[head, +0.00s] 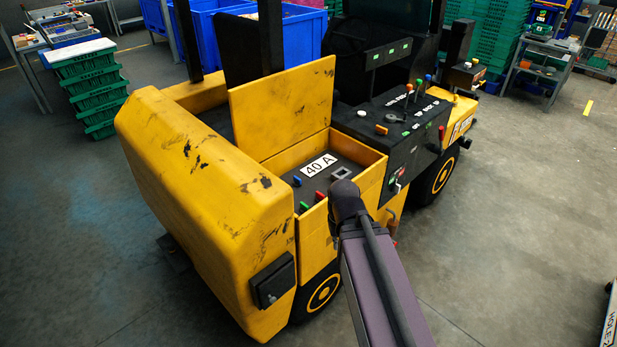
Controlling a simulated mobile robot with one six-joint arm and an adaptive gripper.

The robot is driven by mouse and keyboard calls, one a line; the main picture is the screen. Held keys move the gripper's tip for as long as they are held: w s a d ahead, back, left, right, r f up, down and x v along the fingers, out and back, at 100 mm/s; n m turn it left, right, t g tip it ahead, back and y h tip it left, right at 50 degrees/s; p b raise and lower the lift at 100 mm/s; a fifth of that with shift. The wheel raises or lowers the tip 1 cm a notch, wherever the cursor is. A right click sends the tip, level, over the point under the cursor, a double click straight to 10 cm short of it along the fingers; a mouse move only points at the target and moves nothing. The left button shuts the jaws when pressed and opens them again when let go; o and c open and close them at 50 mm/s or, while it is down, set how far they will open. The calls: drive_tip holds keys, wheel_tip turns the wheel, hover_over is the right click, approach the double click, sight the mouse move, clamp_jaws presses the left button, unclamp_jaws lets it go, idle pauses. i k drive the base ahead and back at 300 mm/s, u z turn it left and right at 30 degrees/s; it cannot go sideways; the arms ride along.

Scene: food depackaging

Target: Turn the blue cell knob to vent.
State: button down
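A small blue knob (297,181) sits at the left side of the open, dark-floored compartment (316,182) of a yellow forklift. Its exact setting is too small to read. A red knob (319,196) and a green knob (304,207) stand near it at the compartment's front edge. A white label reading 40 A (319,166) lies on the compartment floor. My arm reaches up from the bottom of the head view, and its dark joint stands in front of the compartment's right front side. My gripper cannot be made out.
The yellow lid (283,108) stands upright behind the compartment. A rounded yellow counterweight (190,170) rises at its left. A black console (405,125) with coloured levers, one of them blue, stands at its right. Open concrete floor (530,220) lies to the right.

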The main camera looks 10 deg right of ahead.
sight(297, 183)
drive_tip(key=z, duration=0.15)
drive_tip(key=i, duration=0.85)
drive_tip(key=u, duration=0.3)
